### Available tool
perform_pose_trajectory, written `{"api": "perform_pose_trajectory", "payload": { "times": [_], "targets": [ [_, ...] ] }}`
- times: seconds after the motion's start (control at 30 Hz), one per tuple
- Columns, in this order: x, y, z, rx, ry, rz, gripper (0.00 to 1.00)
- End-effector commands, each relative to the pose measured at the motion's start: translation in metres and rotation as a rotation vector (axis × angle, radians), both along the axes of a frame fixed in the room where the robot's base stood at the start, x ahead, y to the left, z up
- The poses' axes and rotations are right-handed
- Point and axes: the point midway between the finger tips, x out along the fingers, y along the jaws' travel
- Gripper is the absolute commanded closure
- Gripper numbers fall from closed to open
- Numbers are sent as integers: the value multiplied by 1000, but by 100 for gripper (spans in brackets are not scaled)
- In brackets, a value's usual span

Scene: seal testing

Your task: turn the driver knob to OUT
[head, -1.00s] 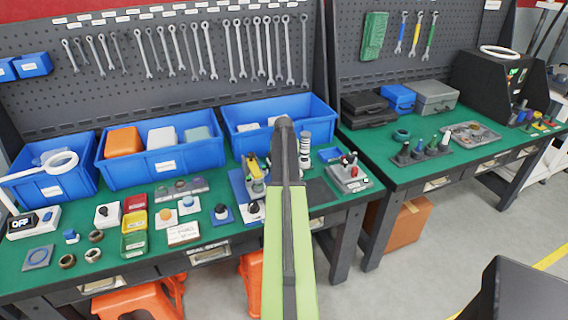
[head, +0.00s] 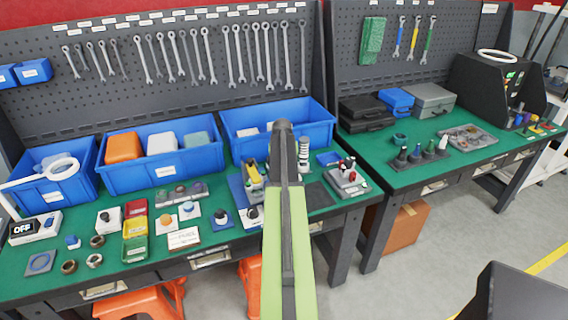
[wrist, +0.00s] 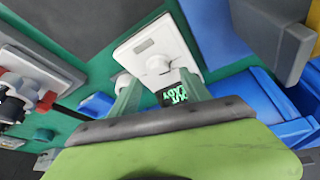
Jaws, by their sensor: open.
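In the wrist view a white panel (wrist: 145,45) carries a round white knob (wrist: 158,65). I take this knob to be the driver knob. Below it, a small black display (wrist: 173,93) shows green characters, inverted and hard to read. My gripper (wrist: 156,82) is open, with one finger at each side of the panel's lower part, near the knob. I cannot tell whether either finger touches. The knob's pointing direction is unclear. In the head view, my arm hides the panel, so the knob does not show there.
In the wrist view, a grey holder with red and black parts (wrist: 30,90) is at left and a blue bin (wrist: 265,105) at right. A grey block (wrist: 270,40) is close by. In the head view, a white box (head: 36,228) reads OFF at far left.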

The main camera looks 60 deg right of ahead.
Motion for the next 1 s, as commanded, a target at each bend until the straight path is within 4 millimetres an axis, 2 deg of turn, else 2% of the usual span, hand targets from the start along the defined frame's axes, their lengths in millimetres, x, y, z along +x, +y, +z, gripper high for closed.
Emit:
{"api": "perform_pose_trajectory", "payload": {
  "times": [0.03, 0.4, 0.53, 0.67, 1.0],
  "targets": [
    [-2, 5, 20, 0, 0, 0, 45],
    [-18, 35, 103, -1, -1, 0, 45],
    [-22, 45, 128, -1, 0, 1, 45],
    [-25, 50, 138, -1, 0, 1, 45],
    [-25, 50, 136, 0, -1, 0, 45]
  ]
}}
